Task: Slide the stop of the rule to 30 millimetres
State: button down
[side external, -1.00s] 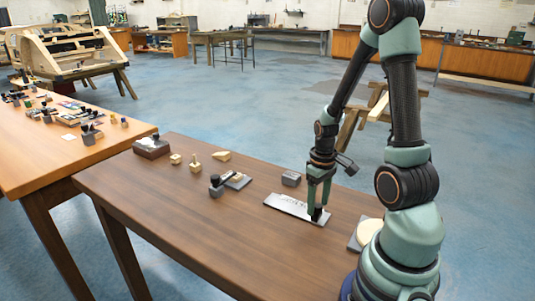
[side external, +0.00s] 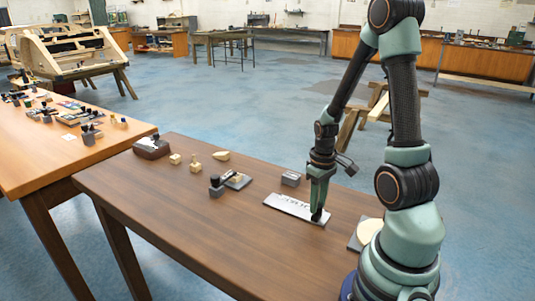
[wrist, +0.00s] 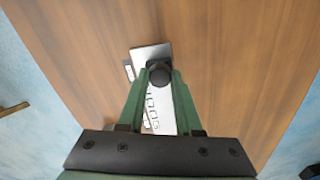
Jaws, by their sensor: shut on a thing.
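The rule is a flat light-grey plate (side external: 285,203) with dark markings, lying on the brown table. It also shows in the wrist view (wrist: 152,53), partly hidden by my fingers. The stop is a dark round-topped knob (wrist: 159,73) at the near right end of the rule in the side view. My gripper (side external: 318,208) points down over that end of the rule, and its green fingers are shut on the stop. The markings are too small to read, so I cannot tell at which millimetre the stop stands.
A small grey block (side external: 291,179) stands just behind the rule. A grey plate with a pale round disc (side external: 370,231) lies to the right by my base. A grey block with a black handle (side external: 217,187) and several wooden pieces stand left. The table's front is clear.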

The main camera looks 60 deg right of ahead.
aim_at(307, 215)
jog(key=shift+w, duration=0.1)
dwell(0.8)
jog(key=shift+w, duration=1.45)
jog(key=c, duration=0.6)
grip_release()
jog(key=shift+r, duration=0.1)
notch_tip(307, 215, up, 12)
jog(key=shift+f, duration=0.1)
jog(key=a+r+n+t, duration=0.1)
jog(key=a+r+t, duration=0.1)
jog(key=a, duration=0.4)
jog(key=w+a+r+n+t, duration=0.1)
jog(key=a+r, duration=0.3)
jog(key=a, duration=0.2)
jog(key=w+a+r+n+t, duration=0.1)
jog(key=a+r+t, duration=0.1)
jog(key=a, duration=0.5)
jog(key=shift+w+r+t, duration=0.2)
jog(key=shift+r+t, duration=0.1)
jog(key=shift+r, duration=0.25)
